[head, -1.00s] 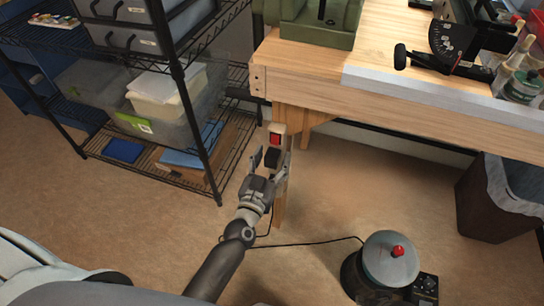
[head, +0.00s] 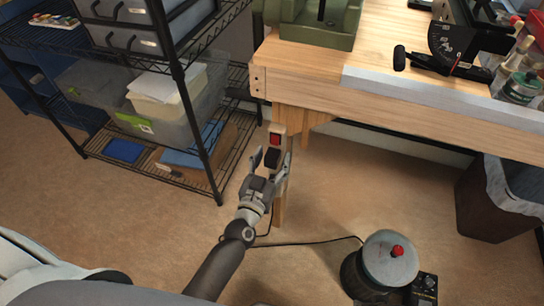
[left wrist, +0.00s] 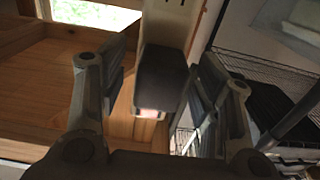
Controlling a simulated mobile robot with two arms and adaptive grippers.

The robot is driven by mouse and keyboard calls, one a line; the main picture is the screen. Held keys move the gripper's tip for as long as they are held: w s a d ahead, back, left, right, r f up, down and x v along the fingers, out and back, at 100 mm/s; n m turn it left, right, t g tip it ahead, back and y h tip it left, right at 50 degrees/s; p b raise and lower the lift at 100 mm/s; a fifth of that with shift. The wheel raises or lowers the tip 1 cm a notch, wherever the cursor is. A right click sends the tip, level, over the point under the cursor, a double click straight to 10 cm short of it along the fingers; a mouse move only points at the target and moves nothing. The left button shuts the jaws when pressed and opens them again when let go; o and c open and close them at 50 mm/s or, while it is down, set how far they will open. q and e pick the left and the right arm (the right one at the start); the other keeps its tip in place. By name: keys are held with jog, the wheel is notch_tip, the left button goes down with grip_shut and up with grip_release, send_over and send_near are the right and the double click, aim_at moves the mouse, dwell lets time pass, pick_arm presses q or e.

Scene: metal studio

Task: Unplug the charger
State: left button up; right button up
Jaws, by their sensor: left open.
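The charger (head: 271,158) is a small black block at the lower part of a pale power strip (head: 278,131) with a red switch, mounted by the wooden bench leg. In the left wrist view the charger (left wrist: 162,77) sits between my fingers, against the strip (left wrist: 171,24). My left gripper (head: 272,161) is open, with one finger on each side of the charger. In the wrist view gaps show between the fingers and the charger. The charger's prongs are hidden. My right gripper is out of view.
A black cable (head: 300,243) runs across the floor to a round grey-lidded device (head: 390,260) with a red knob. A black wire shelf (head: 207,150) with bins stands left. The wooden bench (head: 305,85) overhangs the strip. A dark waste bin (head: 487,195) stands right.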

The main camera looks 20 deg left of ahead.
aim_at(270, 165)
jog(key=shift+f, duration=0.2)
pick_arm(q)
jog(key=shift+c, duration=0.3)
grip_shut()
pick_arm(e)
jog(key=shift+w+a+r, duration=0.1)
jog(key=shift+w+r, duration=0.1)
pick_arm(q)
jog(key=shift+s, duration=0.1)
jog(key=shift+s, duration=0.85)
jog(key=shift+s+p, duration=0.5)
jog(key=shift+s, duration=0.35)
jog(key=shift+s+a, duration=0.1)
jog(key=shift+s, duration=1.1)
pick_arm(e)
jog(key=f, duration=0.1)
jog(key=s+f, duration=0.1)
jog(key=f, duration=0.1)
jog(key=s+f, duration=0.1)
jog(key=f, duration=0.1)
